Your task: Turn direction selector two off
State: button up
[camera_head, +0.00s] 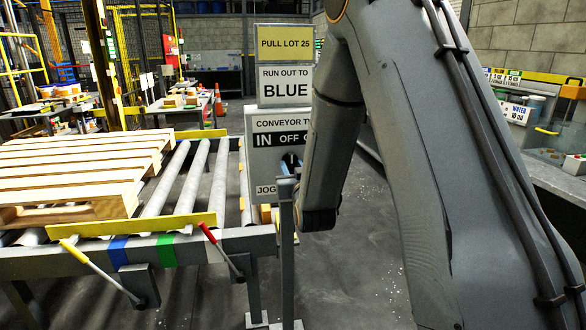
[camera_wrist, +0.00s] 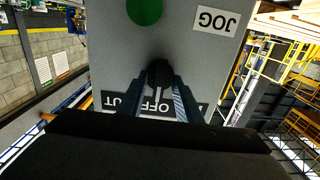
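The conveyor control panel (camera_head: 278,165) stands upright on the head view's middle, lettered with CONVEYOR, IN, OFF and JOG; its right part is behind my arm. IN shows in large bold letters. The wrist view shows the panel face (camera_wrist: 113,60) upside down, with the dark direction selector knob (camera_wrist: 158,74) in front of the OFF lettering. My gripper (camera_wrist: 160,88) reaches the panel with its two fingers on either side of the knob, a gap between them. Whether the fingers press on the knob is unclear. The knob's exact pointing direction is hard to read.
A green round button (camera_wrist: 144,11) and a JOG label (camera_wrist: 216,20) are on the panel. Signs reading PULL LOT 25 (camera_head: 285,43) and RUN OUT TO BLUE (camera_head: 285,86) stand above it. A post (camera_head: 287,250) stands before the panel.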

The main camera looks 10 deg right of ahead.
jog(key=s+b, duration=0.1)
jog(key=s, duration=0.6)
jog(key=shift+s+a+b, duration=0.15)
jog(key=shift+s+b, duration=0.15)
jog(key=shift+s, duration=0.1)
jog(key=shift+f, duration=0.1)
jog(key=s+f+g+y, duration=0.1)
jog(key=s+f+g, duration=0.55)
jog(key=s, duration=0.25)
jog(key=s+f+g, duration=0.6)
jog(key=s+g, duration=0.1)
jog(key=s, duration=0.2)
jog(key=s+g, duration=0.4)
jog(key=s, duration=0.7)
jog(key=shift+s+d+r+n, duration=0.25)
jog(key=shift+s+r+n, duration=0.05)
jog(key=shift+r, duration=0.05)
